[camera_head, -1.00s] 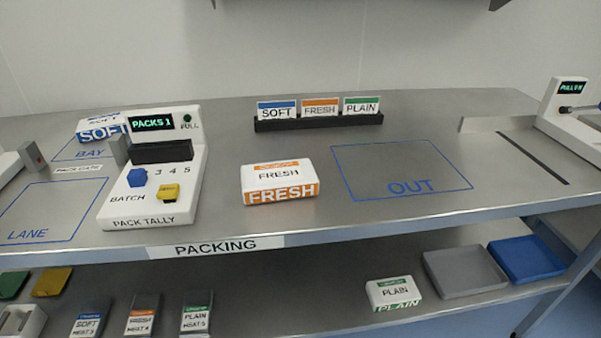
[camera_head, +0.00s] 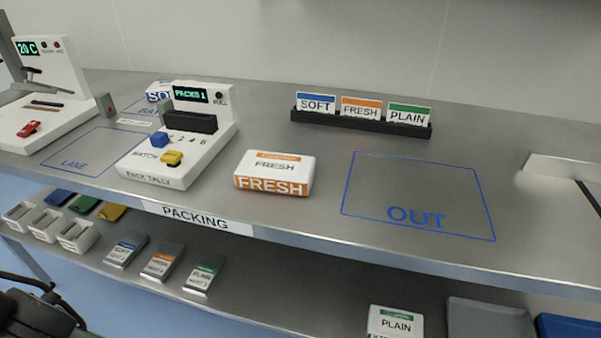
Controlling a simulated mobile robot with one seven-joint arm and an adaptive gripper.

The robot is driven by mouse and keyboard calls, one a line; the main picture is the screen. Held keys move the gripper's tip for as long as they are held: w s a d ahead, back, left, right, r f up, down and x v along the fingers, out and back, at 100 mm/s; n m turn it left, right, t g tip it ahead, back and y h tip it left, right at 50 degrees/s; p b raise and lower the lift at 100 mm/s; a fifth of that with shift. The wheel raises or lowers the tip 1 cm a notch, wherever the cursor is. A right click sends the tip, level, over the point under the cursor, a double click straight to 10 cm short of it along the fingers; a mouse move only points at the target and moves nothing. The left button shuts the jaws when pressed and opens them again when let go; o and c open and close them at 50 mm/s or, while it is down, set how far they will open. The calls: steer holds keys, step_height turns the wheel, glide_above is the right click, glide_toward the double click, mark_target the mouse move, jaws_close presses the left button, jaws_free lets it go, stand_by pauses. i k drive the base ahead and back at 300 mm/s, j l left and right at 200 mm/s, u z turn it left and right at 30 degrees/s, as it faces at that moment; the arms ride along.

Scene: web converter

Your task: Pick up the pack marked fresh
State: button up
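The pack marked FRESH (camera_head: 274,173) is a white block with orange bands. It lies flat on the steel table, between the pack tally machine (camera_head: 180,150) and the blue OUT outline (camera_head: 418,197). Nothing touches it. A dark part at the lower left edge of the head view looks like my arm, far from the pack. My gripper's fingers cannot be made out there.
A card rack (camera_head: 362,123) with SOFT, FRESH and PLAIN cards stands behind the pack. A SOFT pack (camera_head: 158,93) sits behind the tally machine. A PLAIN pack (camera_head: 395,322) is on the lower shelf. The OUT area is empty.

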mark_target(273, 172)
steer(key=l+u, duration=0.1)
steer(key=l, duration=0.55)
steer(key=k+l+u, duration=0.15)
steer(key=l, duration=0.45)
steer(key=i+l, duration=0.1)
steer(key=l, duration=0.3)
steer(key=i+l+u, duration=0.1)
steer(key=l, duration=0.3)
steer(key=i+l, duration=0.1)
steer(key=l, duration=0.3)
